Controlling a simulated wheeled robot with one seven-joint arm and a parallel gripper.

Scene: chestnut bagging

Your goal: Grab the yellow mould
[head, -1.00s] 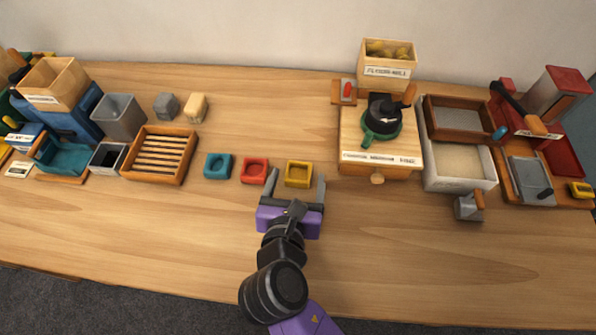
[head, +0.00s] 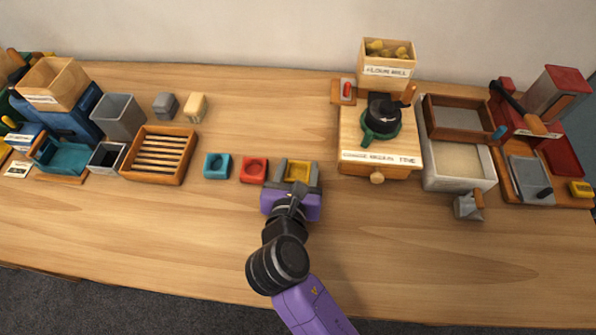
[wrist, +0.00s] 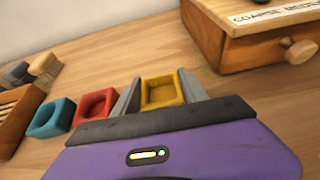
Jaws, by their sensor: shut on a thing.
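The yellow mould (head: 298,171) is a small square block with a hollow in its top. It sits on the table at the right end of a row of moulds. My gripper (head: 296,175) reaches in from the front and is shut on the yellow mould, one finger on each side. In the wrist view the yellow mould (wrist: 161,92) shows between the two grey fingers (wrist: 160,94). Its near side is partly hidden by my gripper's palm.
A red mould (head: 254,170) stands close left of my gripper, and a teal mould (head: 217,166) is beyond it. A wooden mill box with a drawer (head: 377,163) stands to the right. A slatted wooden tray (head: 160,155) is further left. The table's front is clear.

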